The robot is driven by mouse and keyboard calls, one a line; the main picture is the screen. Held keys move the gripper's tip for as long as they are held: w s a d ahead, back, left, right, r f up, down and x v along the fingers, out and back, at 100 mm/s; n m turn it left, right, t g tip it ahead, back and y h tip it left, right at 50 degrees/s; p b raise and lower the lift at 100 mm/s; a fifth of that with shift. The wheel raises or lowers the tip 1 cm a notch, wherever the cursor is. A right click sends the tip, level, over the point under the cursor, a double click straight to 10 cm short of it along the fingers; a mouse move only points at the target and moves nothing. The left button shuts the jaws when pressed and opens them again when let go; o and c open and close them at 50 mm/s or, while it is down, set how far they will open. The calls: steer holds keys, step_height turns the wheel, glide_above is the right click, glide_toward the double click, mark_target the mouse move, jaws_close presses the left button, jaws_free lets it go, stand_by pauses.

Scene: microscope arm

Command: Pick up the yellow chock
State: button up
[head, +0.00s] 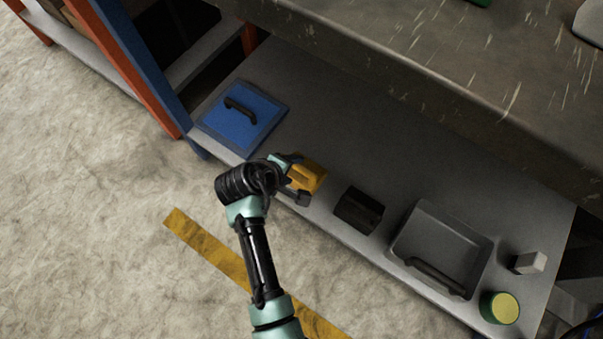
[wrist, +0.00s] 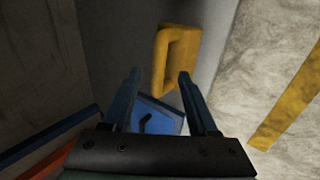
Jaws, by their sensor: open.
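The yellow chock (head: 306,176) sits on the grey lower shelf, right beside my gripper (head: 293,188) in the head view. Part of the chock is hidden there behind my wrist. In the wrist view the yellow chock (wrist: 176,52) shows as a block with an opening in it, beyond the fingertips. My gripper (wrist: 160,75) is open, its two dark fingers apart with nothing held between them. The chock lies ahead and slightly right of the gap. I cannot tell whether a finger touches it.
On the shelf (head: 330,160), a blue lid with a handle (head: 238,125) lies left. A black block (head: 358,210), a grey tray (head: 410,235), a white block (head: 529,262) and a green-yellow round container (head: 499,307) stand right. A worn tabletop (head: 450,75) overhangs the shelf.

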mark_target(297, 166)
steer(key=b+x, duration=0.4)
steer(key=shift+w+f, duration=0.1)
steer(key=shift+f, duration=0.1)
steer(key=shift+w+d+f, duration=0.15)
steer(key=shift+w+f, duration=0.1)
steer(key=shift+f, duration=0.1)
steer(key=shift+r, duration=0.1)
jaws_close()
stand_by(0.9)
steer(key=shift+w+r, duration=0.1)
steer(key=shift+r, duration=0.05)
